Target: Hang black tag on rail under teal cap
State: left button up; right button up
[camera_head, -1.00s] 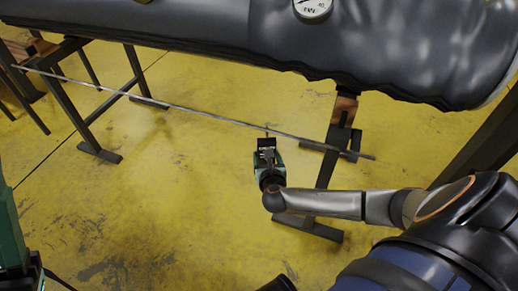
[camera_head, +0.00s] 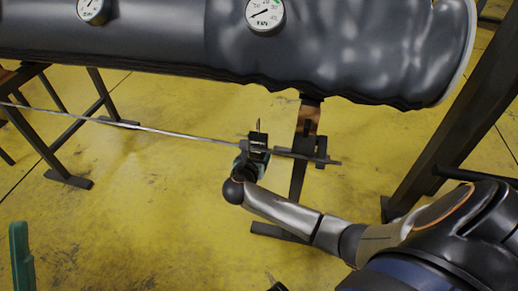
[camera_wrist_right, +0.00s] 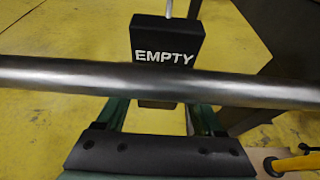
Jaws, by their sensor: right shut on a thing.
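My right gripper (camera_head: 256,150) is shut on a black tag (camera_wrist_right: 167,45) with white "EMPTY" lettering; its lower end sits between the green fingers. A pale hook stem rises from its top and is cut off by the frame. The metal rail (camera_head: 165,129) crosses in front of the tag in the right wrist view (camera_wrist_right: 60,75); contact cannot be told. In the head view the gripper is at the rail, left of the right support. A green part at lower left (camera_head: 20,255) may belong to my left gripper; its jaws cannot be made out. No teal cap is clearly visible.
A dark grey inflatable tube (camera_head: 160,45) lies above the rail, with a right gauge (camera_head: 264,14) and a left gauge (camera_head: 93,9). A dark support (camera_head: 298,180) stands right of the gripper. The yellow floor in front is mostly clear.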

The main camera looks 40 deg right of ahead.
jog(key=shift+s+a, duration=0.95)
jog(key=shift+a, duration=0.15)
jog(key=shift+s+a+f+b, duration=0.4)
jog(key=shift+s+a+b, duration=0.15)
jog(key=shift+s+a, duration=0.2)
jog(key=shift+s+a+f+b, duration=0.4)
jog(key=shift+s+a+b, duration=0.2)
jog(key=shift+a, duration=0.25)
jog(key=o, duration=1.4)
